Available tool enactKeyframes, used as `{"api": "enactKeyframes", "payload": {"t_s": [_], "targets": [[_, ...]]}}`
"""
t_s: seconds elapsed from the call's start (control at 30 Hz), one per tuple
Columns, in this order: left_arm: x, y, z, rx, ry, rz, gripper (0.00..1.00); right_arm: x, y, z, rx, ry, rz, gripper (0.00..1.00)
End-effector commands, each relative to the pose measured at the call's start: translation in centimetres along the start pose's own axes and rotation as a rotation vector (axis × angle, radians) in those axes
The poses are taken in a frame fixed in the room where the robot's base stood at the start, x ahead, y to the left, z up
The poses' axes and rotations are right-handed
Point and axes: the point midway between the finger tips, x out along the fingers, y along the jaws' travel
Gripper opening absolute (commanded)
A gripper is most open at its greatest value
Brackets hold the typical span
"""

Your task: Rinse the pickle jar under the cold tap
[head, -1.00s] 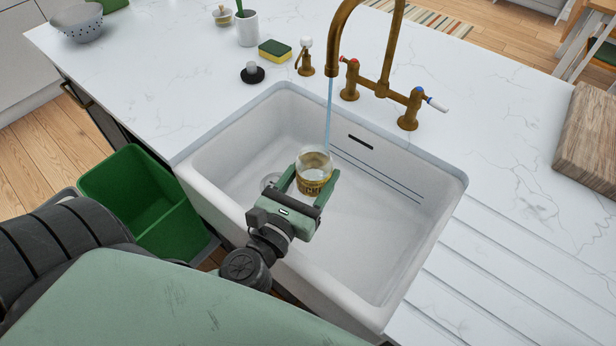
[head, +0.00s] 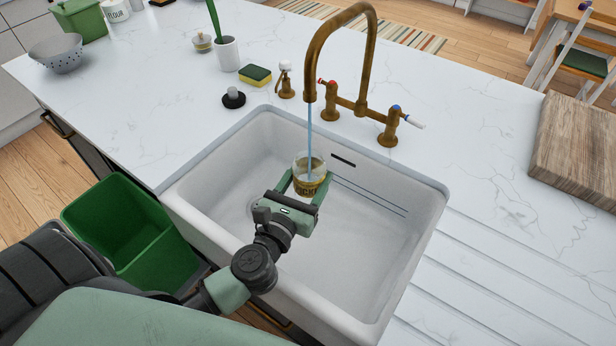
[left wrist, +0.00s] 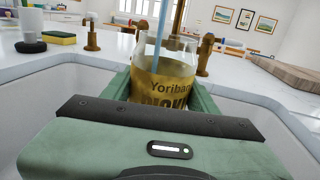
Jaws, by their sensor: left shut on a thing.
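The pickle jar (head: 309,177) is a clear glass jar with a yellow-gold label, upright in the white sink (head: 375,235). In the left wrist view the jar (left wrist: 165,78) shows part of its lettering and is open at the top. My left gripper (head: 307,186) is shut on the jar, one finger on each side. A thin blue stream of water (head: 309,130) falls from the brass tap (head: 341,22) into the jar's mouth. The blue-marked handle (head: 408,117) is on the right of the tap, the red-marked one (head: 325,83) on the left. My right gripper is not in view.
A wooden board (head: 580,150) lies on the right counter. The sink's right side is free.

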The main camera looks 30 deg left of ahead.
Motion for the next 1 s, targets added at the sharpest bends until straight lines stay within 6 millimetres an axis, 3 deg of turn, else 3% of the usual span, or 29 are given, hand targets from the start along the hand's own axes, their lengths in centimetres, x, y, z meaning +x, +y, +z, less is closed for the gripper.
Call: {"api": "enactKeyframes", "payload": {"t_s": [1.0], "targets": [[0.1,-1.2,0.1,0.000,-0.001,0.000,0.10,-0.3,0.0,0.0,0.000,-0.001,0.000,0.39]]}}
